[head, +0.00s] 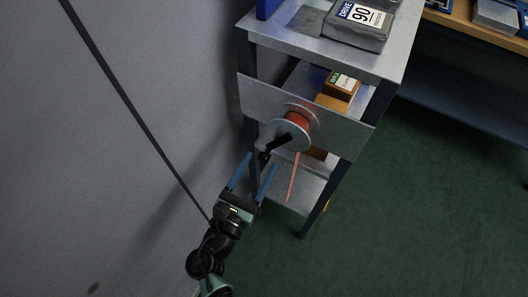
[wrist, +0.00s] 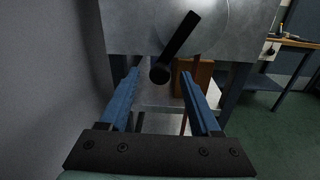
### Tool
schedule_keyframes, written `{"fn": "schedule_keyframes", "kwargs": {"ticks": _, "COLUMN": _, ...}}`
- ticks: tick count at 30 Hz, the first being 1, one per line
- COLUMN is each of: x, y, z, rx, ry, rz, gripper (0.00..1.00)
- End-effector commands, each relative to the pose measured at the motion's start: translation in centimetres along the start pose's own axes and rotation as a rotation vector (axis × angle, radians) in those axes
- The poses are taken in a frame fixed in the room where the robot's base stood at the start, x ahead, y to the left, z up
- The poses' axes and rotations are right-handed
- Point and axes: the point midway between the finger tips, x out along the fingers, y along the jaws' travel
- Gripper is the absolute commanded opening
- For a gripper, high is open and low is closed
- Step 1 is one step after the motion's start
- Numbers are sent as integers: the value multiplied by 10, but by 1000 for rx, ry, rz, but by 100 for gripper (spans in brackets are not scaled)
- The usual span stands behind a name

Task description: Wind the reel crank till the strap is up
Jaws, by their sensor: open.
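The reel (head: 297,128), with a red strap wound on it and a pale disc in front, is mounted on a grey plate on the metal stand. Its black crank (head: 277,144) points down and left, ending in a dark knob (head: 264,156). A length of strap (head: 294,178) hangs below the reel. My gripper (head: 254,172) is open and empty, its blue fingers pointing at the knob. In the wrist view the crank arm (wrist: 180,36) slants down to the knob (wrist: 160,73), which shows between the fingertips (wrist: 160,74); I cannot tell whether it is within their reach.
The stand (head: 330,52) carries a grey box marked DRIVE 90 (head: 358,22) on top and a brown box (head: 340,88) on a shelf. A grey wall (head: 120,150) is close on the left. Green floor (head: 420,200) is clear on the right, before a workbench (head: 460,20).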

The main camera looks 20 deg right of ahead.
Motion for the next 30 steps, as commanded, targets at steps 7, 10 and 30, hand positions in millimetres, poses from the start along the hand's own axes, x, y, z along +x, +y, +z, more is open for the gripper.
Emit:
{"fn": "schedule_keyframes", "kwargs": {"ticks": 7, "x": 30, "y": -1, "z": 0, "rx": 0, "ry": 0, "rz": -2, "gripper": 64}}
{"fn": "schedule_keyframes", "kwargs": {"ticks": 10, "x": 34, "y": -1, "z": 0, "rx": 0, "ry": 0, "rz": -2, "gripper": 64}}
{"fn": "schedule_keyframes", "kwargs": {"ticks": 30, "x": 34, "y": 0, "z": 0, "rx": 0, "ry": 0, "rz": 0, "gripper": 0}}
